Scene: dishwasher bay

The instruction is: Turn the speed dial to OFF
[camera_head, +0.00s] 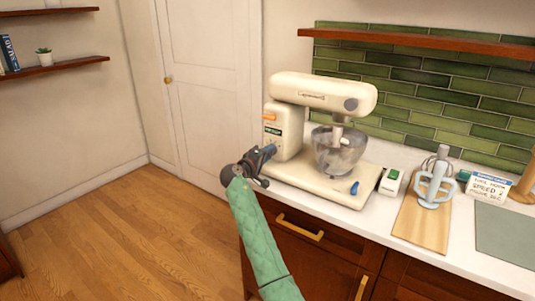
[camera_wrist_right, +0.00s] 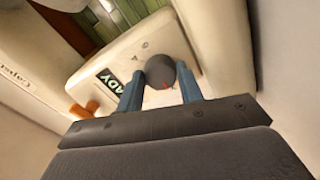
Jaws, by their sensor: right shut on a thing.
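The cream stand mixer (camera_head: 325,88) stands on the counter with its metal bowl (camera_head: 338,152) under the head. My right gripper (camera_head: 269,150) reaches the lower side of the mixer's column. In the right wrist view the dark round speed dial (camera_wrist_right: 168,77), with a small red mark, sits between the blue fingertips of my right gripper (camera_wrist_right: 160,80), which is shut on it. My left gripper is not in view.
An orange lever (camera_head: 269,117) is on the column above the display.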

